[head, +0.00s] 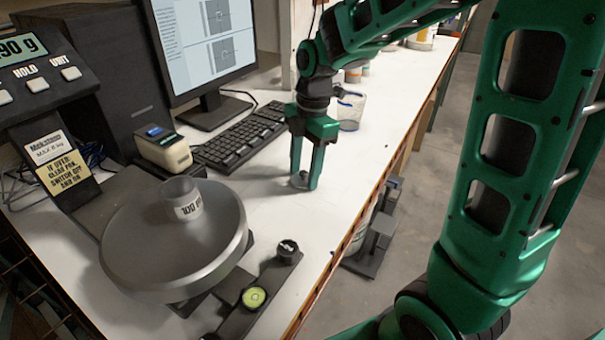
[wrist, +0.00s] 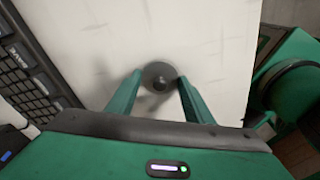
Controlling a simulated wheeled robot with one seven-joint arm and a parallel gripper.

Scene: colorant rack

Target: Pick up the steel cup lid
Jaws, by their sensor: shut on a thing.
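The steel cup lid (wrist: 158,76) is a small round grey disc with a knob in its middle. In the wrist view it lies between the two green fingers of my gripper (wrist: 160,87), over the white bench top. In the head view the lid (head: 299,181) shows small and grey between the fingertips of my gripper (head: 303,181), low at the bench surface. My gripper points down and is shut on the lid. Whether the lid touches the bench or is just above it, I cannot tell.
A keyboard (head: 240,137) lies left of my gripper, with a monitor (head: 205,45) behind it. A scale with a round steel pan (head: 150,255) holds a cup marked 100 (head: 182,198). The bench's right edge (head: 345,240) is near.

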